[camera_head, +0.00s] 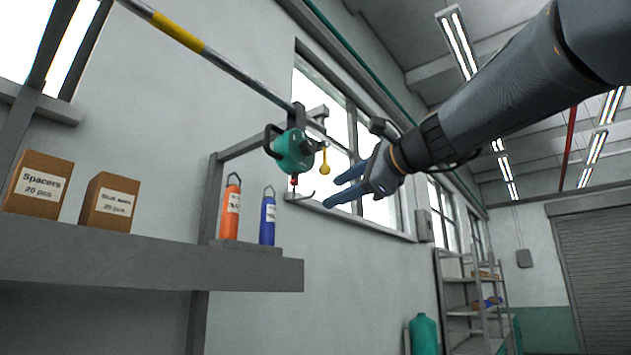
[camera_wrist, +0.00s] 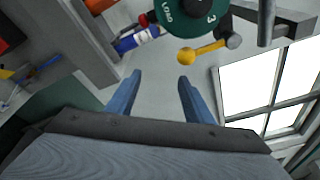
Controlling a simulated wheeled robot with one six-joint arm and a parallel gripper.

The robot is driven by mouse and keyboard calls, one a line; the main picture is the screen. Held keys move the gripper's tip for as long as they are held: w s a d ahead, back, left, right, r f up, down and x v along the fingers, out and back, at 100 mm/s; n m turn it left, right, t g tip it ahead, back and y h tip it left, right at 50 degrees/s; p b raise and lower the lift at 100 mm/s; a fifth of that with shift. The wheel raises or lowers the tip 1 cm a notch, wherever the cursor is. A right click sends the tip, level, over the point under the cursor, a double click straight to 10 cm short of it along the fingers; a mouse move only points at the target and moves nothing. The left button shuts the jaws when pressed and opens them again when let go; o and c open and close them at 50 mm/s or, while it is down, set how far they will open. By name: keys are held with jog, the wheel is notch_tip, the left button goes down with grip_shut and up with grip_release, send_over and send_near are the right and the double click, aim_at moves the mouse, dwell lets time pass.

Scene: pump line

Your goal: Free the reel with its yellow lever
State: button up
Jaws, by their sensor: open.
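The reel (camera_head: 294,150) is a green round body hung under a rail near the window, with a red part and a hook below it. Its yellow lever (camera_head: 325,165) hangs down with a round knob at its end. In the wrist view the reel (camera_wrist: 194,14) is at the top, and the yellow lever (camera_wrist: 195,53) points left from a grey pivot. My gripper (camera_head: 338,187) is open and empty, to the right of the lever and slightly below it. In the wrist view my two blue fingers (camera_wrist: 160,80) are apart, with the knob just beyond their tips and not touching.
An orange cylinder (camera_head: 231,210) and a blue cylinder (camera_head: 268,219) stand on the grey shelf (camera_head: 150,262) below left of the reel. Two cardboard boxes (camera_head: 40,183) stand further left. A rail (camera_head: 225,65) crosses above. The space between gripper and lever looks clear.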

aim_at(330, 169)
jog(key=shift+y, duration=0.6)
jog(key=r, duration=0.1)
jog(key=s+r, duration=0.1)
jog(key=r, duration=0.2)
jog(key=shift+s+a+r, duration=0.25)
jog(key=shift+s+r, duration=0.1)
jog(key=p+x, duration=0.3)
jog(key=x, duration=0.4)
jog(key=shift+w+a+r+p, duration=0.2)
jog(key=shift+w+r+p, duration=0.05)
jog(key=shift+r+p, duration=0.1)
